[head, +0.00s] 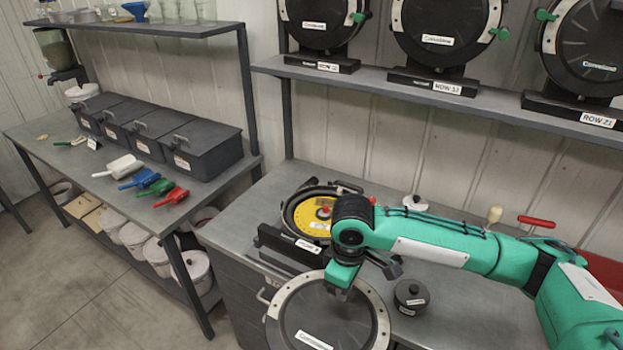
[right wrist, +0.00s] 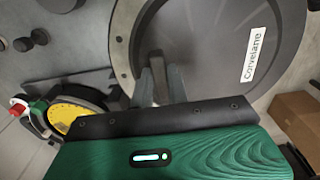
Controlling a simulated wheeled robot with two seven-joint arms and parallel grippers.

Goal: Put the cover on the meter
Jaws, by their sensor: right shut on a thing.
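The cover (head: 305,312) is a dark disc with a pale grey rim and a Corvelane label, in front of the bench edge in the head view. My right gripper (head: 342,288) is shut on the cover near its upper edge and holds it up, face toward the camera. In the right wrist view my fingers (right wrist: 158,82) pinch a part of the cover (right wrist: 205,35). The open meter (head: 299,222), with a yellow disc inside, sits on the bench behind the cover; it also shows in the right wrist view (right wrist: 62,121). My arm hides its right part. My left gripper is not in view.
Several covered meters stand on the shelf (head: 400,83) above. A black knobbed weight (head: 411,296) and a red-handled tool (head: 536,221) lie on the bench. Grey bins (head: 195,150) and coloured scoops (head: 171,197) fill the left bench. A cardboard box (right wrist: 297,118) shows in the right wrist view.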

